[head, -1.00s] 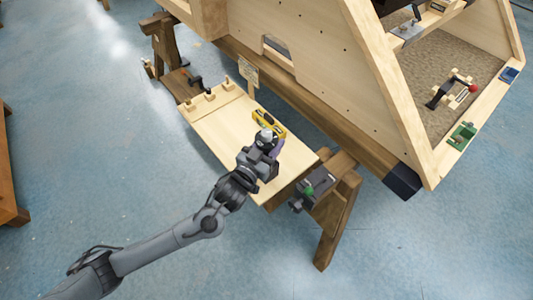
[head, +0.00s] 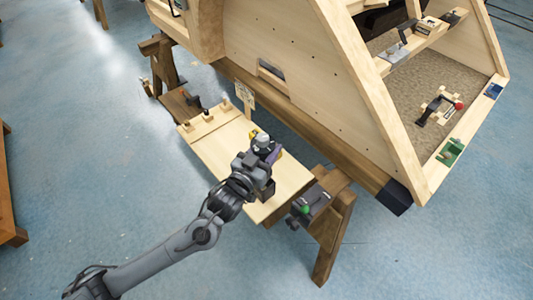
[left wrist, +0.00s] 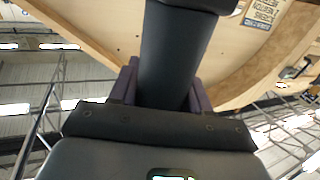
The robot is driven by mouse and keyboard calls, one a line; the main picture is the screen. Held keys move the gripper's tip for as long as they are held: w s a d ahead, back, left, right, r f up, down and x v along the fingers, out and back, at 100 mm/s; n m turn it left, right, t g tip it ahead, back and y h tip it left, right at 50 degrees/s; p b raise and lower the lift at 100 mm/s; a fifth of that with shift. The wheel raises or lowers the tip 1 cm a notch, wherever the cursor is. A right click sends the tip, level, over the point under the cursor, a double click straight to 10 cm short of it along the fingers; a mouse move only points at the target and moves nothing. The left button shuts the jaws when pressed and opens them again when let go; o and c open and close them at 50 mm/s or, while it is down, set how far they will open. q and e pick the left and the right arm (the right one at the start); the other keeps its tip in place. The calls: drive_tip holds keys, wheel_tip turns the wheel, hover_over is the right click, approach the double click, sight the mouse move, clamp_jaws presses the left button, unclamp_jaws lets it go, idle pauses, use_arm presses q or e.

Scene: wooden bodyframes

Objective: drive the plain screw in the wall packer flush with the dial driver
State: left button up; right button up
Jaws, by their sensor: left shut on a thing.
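My left gripper (head: 270,154) is over the pale work board, its purple fingers shut on a dark tool, seemingly the dial driver. In the left wrist view the tool's thick dark body (left wrist: 175,55) fills the space between the purple fingers, with the pale panel behind it. In the head view the arm and wrist hide most of the tool. I cannot make out the plain screw or pick out the wall packer. The large pale wooden wall (head: 290,40) stands beyond the board, with a slot and small dark holes. My right gripper is not in view.
The pale work board (head: 208,150) rests on brown trestles and carries pegs and a yellow item (head: 253,134), partly hidden. A small lettered plaque (head: 244,93) stands by the wall. A dark vise-like tool with a green part (head: 306,208) sits at the board's right end. Blue floor lies left.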

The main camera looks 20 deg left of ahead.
sight(267, 139)
use_arm(q)
wheel_tip(267, 139, up, 3)
drive_tip(key=shift+f+p, duration=0.15)
drive_tip(key=shift+p, duration=0.35)
drive_tip(key=shift+r+p, duration=0.6)
drive_tip(key=shift+r, duration=0.1)
wheel_tip(267, 139, up, 8)
drive_tip(key=p, duration=0.9)
drive_tip(key=shift+r, duration=0.2)
drive_tip(key=shift+s, duration=0.1)
